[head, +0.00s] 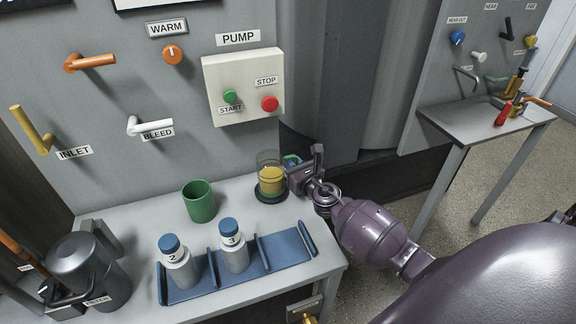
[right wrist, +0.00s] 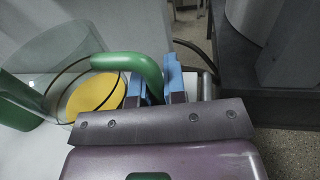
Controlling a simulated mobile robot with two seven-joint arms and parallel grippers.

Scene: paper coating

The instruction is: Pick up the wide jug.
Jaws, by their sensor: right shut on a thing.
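The wide jug (head: 270,180) is clear, with yellow liquid in it and a green handle on its right side. It appears upright at a dark round pad (head: 271,197) at the back right of the bench; I cannot tell if its base touches the pad. My right gripper (head: 296,172) comes in from the right and is shut on the green handle. In the right wrist view the blue finger pads (right wrist: 157,84) sit on both sides of the green handle (right wrist: 128,62), and the yellow liquid (right wrist: 92,95) shows left of it. My left gripper is not in view.
A green cup (head: 199,202) stands left of the jug. In front, a blue rack (head: 205,288) holds two white bottles with blue caps. A dark grey lidded vessel (head: 90,268) stands at the left. Behind rises a panel with a pump box (head: 243,86) and levers.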

